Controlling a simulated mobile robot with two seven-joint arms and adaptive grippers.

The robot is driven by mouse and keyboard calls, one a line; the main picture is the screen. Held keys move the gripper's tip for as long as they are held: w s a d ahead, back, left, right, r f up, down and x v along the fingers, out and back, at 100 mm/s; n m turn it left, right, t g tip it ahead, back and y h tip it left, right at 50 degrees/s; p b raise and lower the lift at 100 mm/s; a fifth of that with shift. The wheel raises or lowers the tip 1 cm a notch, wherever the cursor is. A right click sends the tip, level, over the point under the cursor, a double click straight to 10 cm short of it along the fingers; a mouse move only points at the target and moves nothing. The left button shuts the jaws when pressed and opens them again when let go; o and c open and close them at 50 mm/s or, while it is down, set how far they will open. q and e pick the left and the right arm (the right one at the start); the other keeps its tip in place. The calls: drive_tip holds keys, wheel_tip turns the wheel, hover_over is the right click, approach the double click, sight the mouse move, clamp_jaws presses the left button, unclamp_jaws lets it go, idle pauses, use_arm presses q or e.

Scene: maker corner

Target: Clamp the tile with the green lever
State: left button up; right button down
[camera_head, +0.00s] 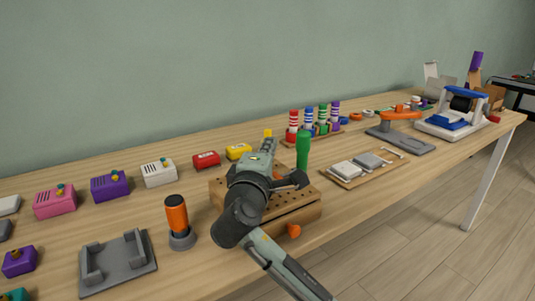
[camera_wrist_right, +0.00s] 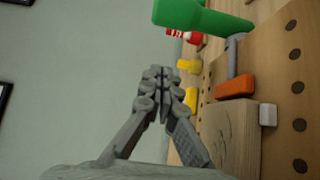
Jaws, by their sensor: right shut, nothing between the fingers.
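The green lever (camera_head: 303,150) stands upright on the holed wooden bench block (camera_head: 312,212). It also shows at the top of the right wrist view (camera_wrist_right: 205,16). There a grey stem with an orange pad (camera_wrist_right: 236,84) sits by a pale wooden tile (camera_wrist_right: 230,137) with a carved pattern; I cannot tell whether the pad touches the tile. In the head view my arm hides the tile. My right gripper (camera_head: 268,143) is over the block, left of the lever and apart from it. Its fingertips (camera_wrist_right: 160,74) are together and empty. My left gripper is out of view.
Several coloured boxes line the back.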

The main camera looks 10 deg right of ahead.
sight(302, 155)
drive_tip(key=x, duration=0.4)
drive_tip(key=shift+r, duration=0.1)
drive_tip(key=shift+s+d+p, duration=0.4)
drive_tip(key=shift+s+d, duration=0.65)
drive_tip(key=shift+d, duration=0.2)
drive_tip(key=shift+s+d, duration=0.25)
drive_tip(key=shift+s, duration=0.05)
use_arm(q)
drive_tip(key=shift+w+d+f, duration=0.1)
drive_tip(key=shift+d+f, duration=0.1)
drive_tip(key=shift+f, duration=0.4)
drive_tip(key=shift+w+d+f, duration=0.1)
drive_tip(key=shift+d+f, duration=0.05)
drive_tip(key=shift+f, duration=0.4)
